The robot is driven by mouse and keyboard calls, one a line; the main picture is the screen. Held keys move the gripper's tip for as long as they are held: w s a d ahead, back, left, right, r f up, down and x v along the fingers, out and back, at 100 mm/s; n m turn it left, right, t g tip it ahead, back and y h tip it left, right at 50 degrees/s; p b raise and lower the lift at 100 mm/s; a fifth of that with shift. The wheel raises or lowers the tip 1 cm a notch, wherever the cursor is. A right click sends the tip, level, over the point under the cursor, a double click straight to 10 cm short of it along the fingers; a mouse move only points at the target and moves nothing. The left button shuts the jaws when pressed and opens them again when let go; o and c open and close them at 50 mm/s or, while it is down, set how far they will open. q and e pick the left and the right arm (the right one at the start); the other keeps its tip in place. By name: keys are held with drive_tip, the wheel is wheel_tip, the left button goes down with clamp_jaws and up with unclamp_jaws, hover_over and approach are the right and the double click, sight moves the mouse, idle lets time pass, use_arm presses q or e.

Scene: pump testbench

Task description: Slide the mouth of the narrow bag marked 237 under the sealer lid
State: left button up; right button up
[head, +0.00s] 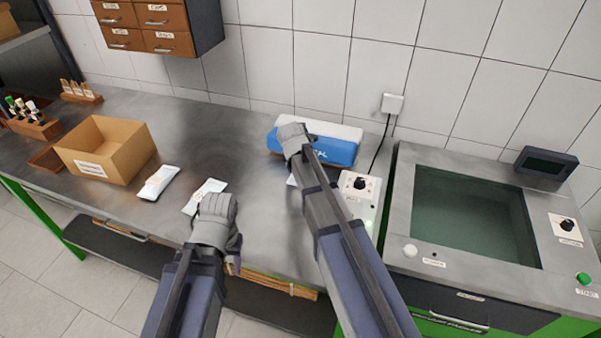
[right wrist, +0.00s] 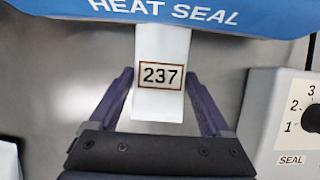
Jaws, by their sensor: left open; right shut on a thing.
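The blue heat sealer (head: 328,148) with a white top stands at the back of the bench; its blue lid edge (right wrist: 190,14), lettered HEAT SEAL, crosses the top of the right wrist view. The narrow white bag marked 237 (right wrist: 160,100) runs straight up to that edge, and its far end is hidden there. I cannot tell how deep it reaches. My right gripper (right wrist: 158,76) is shut on the bag, one purple finger on each side, just in front of the sealer.
Two white packets (head: 158,182) (head: 204,197) lie left of centre, near a cardboard box (head: 105,150). A dial box marked SEAL (head: 358,187) stands right of the sealer. A chamber machine with a dark window (head: 470,215) fills the right. Bench between packets and sealer is clear.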

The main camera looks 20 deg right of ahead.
drive_tip(key=o, duration=1.6)
drive_tip(key=shift+c, duration=0.2)
drive_tip(key=shift+r, duration=0.15)
drive_tip(key=p+v, duration=0.7)
drive_tip(key=shift+s+r, duration=0.1)
drive_tip(key=shift+r, duration=0.2)
drive_tip(key=shift+a+f, duration=0.1)
